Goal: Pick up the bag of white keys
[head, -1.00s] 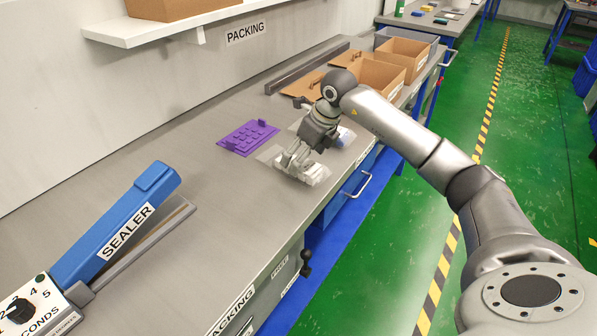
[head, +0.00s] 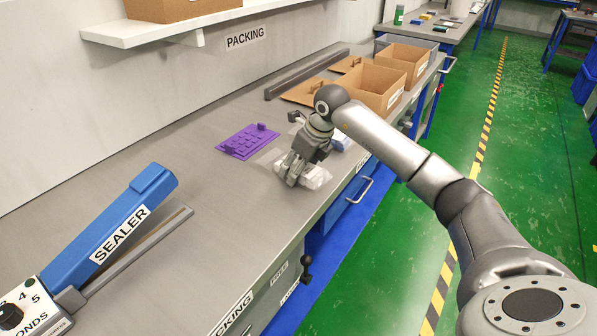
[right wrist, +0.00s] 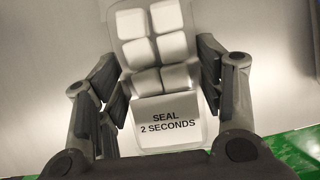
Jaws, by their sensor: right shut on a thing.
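The bag of white keys (head: 314,177) lies on the grey bench under my right gripper (head: 288,178). In the right wrist view the clear bag (right wrist: 155,45) shows several white square keys and a label reading "SEAL 2 SECONDS". The fingers of my right gripper (right wrist: 158,95) stand on both sides of the bag and are shut on it. In the head view the gripper hides part of the bag, and I cannot tell whether the bag is clear of the bench. My left gripper is not in view.
A purple tray (head: 246,143) with raised blocks lies left of the bag. A blue sealer (head: 110,232) stands at the near left. Open cardboard boxes (head: 372,88) stand farther back. A white and blue item (head: 341,140) lies just behind the gripper.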

